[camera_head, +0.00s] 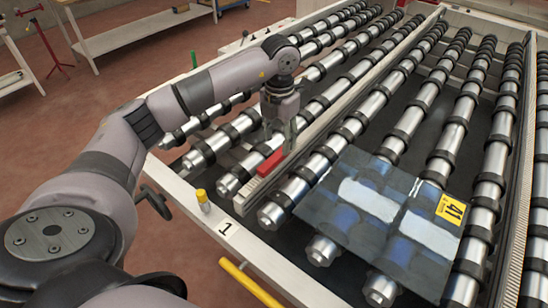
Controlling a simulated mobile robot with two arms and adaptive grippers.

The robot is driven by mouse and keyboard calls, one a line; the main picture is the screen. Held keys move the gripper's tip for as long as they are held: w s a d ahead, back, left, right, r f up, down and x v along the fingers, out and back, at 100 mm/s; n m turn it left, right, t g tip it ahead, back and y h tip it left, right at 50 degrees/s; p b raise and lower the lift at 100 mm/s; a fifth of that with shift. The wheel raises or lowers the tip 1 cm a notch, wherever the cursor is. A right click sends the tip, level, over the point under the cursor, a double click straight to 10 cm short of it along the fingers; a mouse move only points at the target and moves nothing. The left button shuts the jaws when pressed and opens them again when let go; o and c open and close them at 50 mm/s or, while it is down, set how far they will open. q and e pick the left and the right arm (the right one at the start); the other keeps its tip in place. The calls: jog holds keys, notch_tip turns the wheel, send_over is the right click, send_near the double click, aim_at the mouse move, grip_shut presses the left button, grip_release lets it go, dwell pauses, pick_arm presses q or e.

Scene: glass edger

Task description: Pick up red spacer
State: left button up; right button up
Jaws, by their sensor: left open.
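The red spacer (270,163) is a small bright red block. It lies along the light rail between the roller rows, near the front end of the machine. My left gripper (283,138) points down at the far end of the spacer, with its fingers open. The fingers are small and dark here, and I cannot tell whether they touch the spacer or straddle it. My right gripper is not in view.
Rows of metal rollers with black rings (330,140) surround the spacer. A glass sheet (385,215) with a yellow "41" label lies on the rollers at right. A yellow-capped post (202,200) stands on the front frame, and a green peg (194,59) stands farther back.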

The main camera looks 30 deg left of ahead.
aim_at(277, 155)
pick_arm(q)
notch_tip(277, 155, down, 4)
jog(key=shift+s+a+f+p, duration=0.15)
jog(key=shift+p, duration=1.1)
jog(key=shift+f, duration=0.55)
jog(key=shift+c, duration=0.6)
jog(key=c, duration=0.9)
